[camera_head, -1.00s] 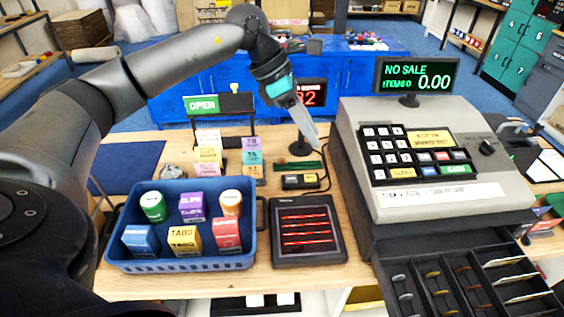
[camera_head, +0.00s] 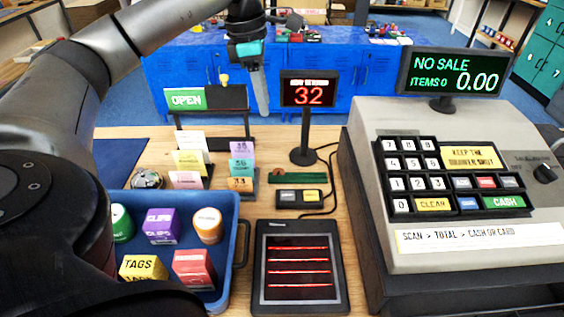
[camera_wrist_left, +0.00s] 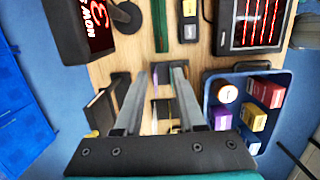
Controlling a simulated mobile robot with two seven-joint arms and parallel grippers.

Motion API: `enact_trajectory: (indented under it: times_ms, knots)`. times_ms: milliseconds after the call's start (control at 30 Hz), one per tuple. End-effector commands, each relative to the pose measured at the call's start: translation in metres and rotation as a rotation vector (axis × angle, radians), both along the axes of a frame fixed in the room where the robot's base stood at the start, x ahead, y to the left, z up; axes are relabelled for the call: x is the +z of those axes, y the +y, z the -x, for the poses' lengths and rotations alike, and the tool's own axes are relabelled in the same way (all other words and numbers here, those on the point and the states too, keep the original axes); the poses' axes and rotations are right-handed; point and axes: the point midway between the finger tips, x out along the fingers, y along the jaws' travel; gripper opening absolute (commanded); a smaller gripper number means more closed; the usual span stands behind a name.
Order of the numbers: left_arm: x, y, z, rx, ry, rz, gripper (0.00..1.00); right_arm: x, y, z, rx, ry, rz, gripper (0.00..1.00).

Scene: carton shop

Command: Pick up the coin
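A small brown round thing (camera_head: 277,174), which looks like the coin, sits at the left end of a green strip (camera_head: 302,179) on the counter. It is too small to be sure of. The green strip also shows in the wrist view (camera_wrist_left: 161,25), but I cannot make out the coin there. My left gripper (camera_head: 262,112) points down, high above the counter beside the OPEN sign. In the wrist view its two fingers (camera_wrist_left: 160,72) are apart with nothing gripped between them. My right gripper is not in view.
A number display (camera_head: 308,90) on a post stands behind the strip, with coloured cards (camera_head: 241,160) to the left. A blue basket (camera_head: 236,240) of small boxes, a scanner pad (camera_head: 300,303) and the cash register (camera_head: 450,250) stand nearer.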

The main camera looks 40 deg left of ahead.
Motion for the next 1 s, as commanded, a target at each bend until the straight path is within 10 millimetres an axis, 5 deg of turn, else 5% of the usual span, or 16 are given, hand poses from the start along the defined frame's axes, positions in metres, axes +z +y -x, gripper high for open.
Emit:
enact_trajectory:
  times_ms: [200, 433, 733, 1000]
  knots:
    - [-0.031, 0.000, 0.000, 0.000, -0.001, 0.001, 0.39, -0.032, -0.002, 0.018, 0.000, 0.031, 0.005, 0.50]
    - [-0.046, -0.002, -0.001, 0.000, 0.002, 0.001, 0.39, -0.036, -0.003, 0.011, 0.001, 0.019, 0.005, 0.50]
    - [-0.108, -0.009, -0.007, 0.000, 0.004, 0.000, 0.39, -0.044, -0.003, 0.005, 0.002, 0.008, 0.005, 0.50]
    - [-0.133, -0.012, -0.010, 0.000, 0.001, 0.001, 0.39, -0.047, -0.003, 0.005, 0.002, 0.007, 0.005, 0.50]
